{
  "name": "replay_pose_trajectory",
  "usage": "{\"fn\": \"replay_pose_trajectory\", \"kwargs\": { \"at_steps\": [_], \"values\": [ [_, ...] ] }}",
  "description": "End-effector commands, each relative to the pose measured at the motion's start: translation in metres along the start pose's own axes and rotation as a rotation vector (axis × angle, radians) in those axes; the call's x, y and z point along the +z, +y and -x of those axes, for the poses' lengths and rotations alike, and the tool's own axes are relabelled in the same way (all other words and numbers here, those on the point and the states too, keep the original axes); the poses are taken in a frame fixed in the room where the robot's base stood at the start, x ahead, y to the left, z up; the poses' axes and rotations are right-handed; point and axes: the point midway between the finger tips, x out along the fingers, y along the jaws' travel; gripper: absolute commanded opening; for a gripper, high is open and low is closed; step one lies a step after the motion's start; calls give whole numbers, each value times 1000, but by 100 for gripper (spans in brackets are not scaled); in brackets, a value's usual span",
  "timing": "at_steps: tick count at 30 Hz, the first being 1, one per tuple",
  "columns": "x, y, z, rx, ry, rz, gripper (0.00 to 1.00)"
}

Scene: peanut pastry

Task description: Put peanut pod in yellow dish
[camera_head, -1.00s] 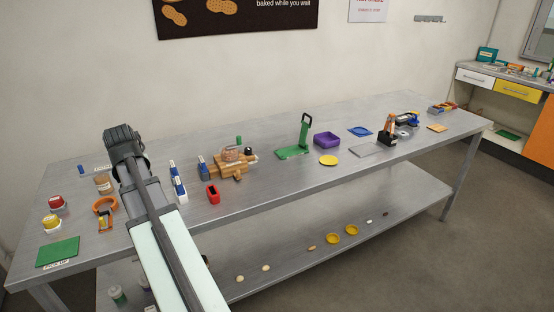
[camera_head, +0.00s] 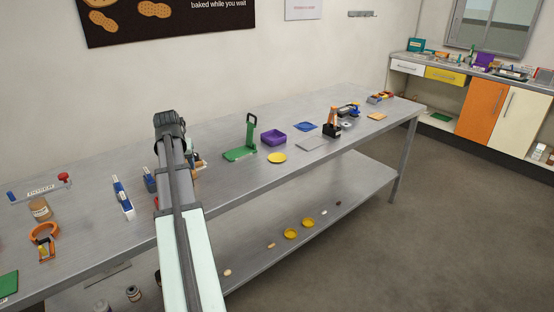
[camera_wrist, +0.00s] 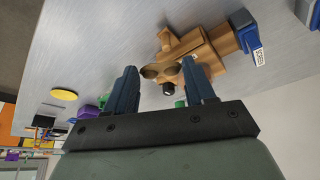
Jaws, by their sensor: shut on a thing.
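My gripper (camera_wrist: 160,72) is shut on a small brown two-lobed thing, which looks like the peanut pod (camera_wrist: 152,72), between its blue fingertips in the wrist view. In the head view my arm hides the fingers and the pod. A flat round yellow dish (camera_head: 277,157) lies on the metal table, right of my arm and apart from it. It also shows at the left of the wrist view (camera_wrist: 64,94). It looks empty.
A wooden device (camera_wrist: 200,50) with a blue part is close to my gripper. A green stand (camera_head: 241,154) and a purple bin (camera_head: 273,137) are near the dish. Two more yellow dishes (camera_head: 291,233) (camera_head: 308,221) lie on the lower shelf. The table in front of the green stand is clear.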

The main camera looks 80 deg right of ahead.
Motion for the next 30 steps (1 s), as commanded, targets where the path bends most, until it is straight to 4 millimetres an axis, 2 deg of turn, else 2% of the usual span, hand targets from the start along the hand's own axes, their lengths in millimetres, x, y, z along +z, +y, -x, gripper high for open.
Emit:
{"fn": "replay_pose_trajectory", "kwargs": {
  "at_steps": [1,14,20,24,27,30],
  "values": [
    [-10,18,-5,11,-1,-26,22],
    [-70,168,-37,102,-1,-244,22],
    [-100,248,-54,154,-3,-372,22],
    [-131,302,-67,201,-3,-483,22],
    [-160,328,-77,242,-3,-582,22],
    [-182,339,-82,286,-3,-687,22]
  ]
}}
